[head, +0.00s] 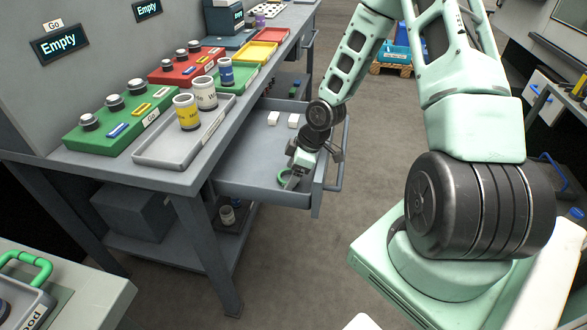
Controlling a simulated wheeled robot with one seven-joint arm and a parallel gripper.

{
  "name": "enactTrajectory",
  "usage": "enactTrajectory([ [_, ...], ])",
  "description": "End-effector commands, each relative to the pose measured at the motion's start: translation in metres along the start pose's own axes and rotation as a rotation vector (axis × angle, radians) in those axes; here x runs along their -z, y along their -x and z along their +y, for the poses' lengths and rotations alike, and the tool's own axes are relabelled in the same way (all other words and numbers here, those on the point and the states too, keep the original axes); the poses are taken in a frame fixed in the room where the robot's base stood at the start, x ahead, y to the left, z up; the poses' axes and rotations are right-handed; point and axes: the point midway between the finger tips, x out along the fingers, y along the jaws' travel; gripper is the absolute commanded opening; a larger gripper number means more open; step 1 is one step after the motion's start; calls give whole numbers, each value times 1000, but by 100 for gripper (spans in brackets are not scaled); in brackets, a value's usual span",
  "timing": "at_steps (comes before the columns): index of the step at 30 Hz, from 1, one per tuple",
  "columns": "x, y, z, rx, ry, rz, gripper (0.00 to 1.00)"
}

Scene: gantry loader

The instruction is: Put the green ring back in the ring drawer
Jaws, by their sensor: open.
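The green ring (283,175) shows at the tips of my gripper (291,178), over the floor of an open grey drawer (250,166) under the bench. My gripper points down into the near part of this drawer and is open. The fingers partly hide the ring, and I cannot tell whether it touches them or rests on the drawer floor. Two small white blocks (273,118) lie farther back in the same drawer. No label showing that this is the ring drawer is readable.
The drawer front and handle (338,165) jut into the aisle. The grey floor (300,260) beyond is clear.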

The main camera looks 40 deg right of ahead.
Motion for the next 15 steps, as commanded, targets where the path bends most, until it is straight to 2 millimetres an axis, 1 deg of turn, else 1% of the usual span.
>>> enactTrajectory([
  [5,1,16,1,-2,-2,1,79],
  [15,2,87,1,-4,-4,2,79],
])
